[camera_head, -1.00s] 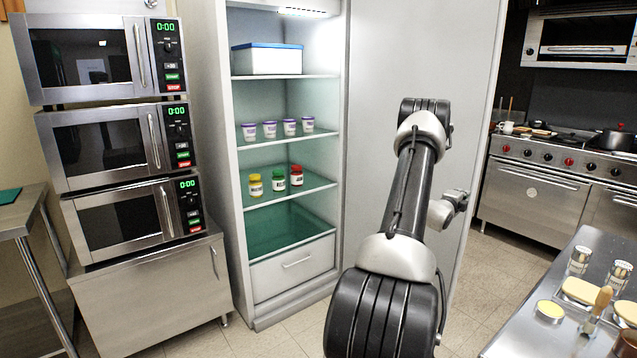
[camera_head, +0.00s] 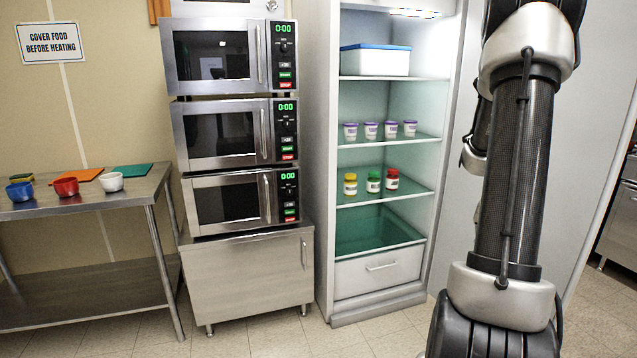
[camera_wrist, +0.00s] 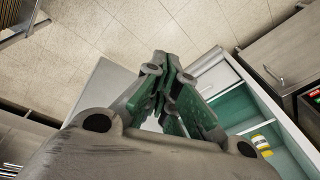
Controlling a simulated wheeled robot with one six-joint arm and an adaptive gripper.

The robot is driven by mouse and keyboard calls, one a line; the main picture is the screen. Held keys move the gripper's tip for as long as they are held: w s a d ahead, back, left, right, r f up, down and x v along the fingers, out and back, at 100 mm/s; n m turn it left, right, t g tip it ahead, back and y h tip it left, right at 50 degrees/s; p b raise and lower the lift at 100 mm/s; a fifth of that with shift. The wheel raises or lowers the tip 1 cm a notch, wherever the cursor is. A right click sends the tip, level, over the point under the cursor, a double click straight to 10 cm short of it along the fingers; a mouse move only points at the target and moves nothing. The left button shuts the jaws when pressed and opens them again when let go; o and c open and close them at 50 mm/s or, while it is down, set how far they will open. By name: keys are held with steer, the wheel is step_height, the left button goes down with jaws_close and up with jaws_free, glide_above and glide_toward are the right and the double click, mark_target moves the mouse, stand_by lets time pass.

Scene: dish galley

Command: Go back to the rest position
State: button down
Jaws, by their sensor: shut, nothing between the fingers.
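My gripper (camera_wrist: 163,72) shows in the wrist view with its fingers together and nothing between them. It points over the floor, with the open fridge and its green-lined shelves to its right. In the head view my arm rises along the right side, in front of the fridge door; the gripper's fingers cannot be made out there.
The open fridge (camera_head: 333,130) holds jars, small cups and a lidded box (camera_head: 375,60). Stacked microwaves (camera_head: 210,150) stand on a steel cabinet (camera_head: 250,275). A steel table (camera_head: 130,192) at left bears coloured cups. Open tiled floor (camera_head: 270,338) lies in front.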

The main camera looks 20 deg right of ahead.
steer(key=s+a+r+n+t, duration=0.1)
steer(key=s+a+r+n, duration=0.2)
steer(key=a+r, duration=0.3)
steer(key=s+a+r+n, duration=0.4)
steer(key=a+r, duration=0.3)
steer(key=a, duration=0.6)
steer(key=s+a+r+n+t, duration=0.1)
steer(key=s+a+r+n, duration=0.2)
steer(key=a, duration=0.7)
step_height(320, 180, up, 3)
steer(key=shift+s+a+r+n+t+y, duration=0.15)
steer(key=shift+s+a+n+t+y, duration=0.2)
steer(key=shift+n, duration=0.85)
steer(key=shift+w+d, duration=0.1)
steer(key=shift+w, duration=0.05)
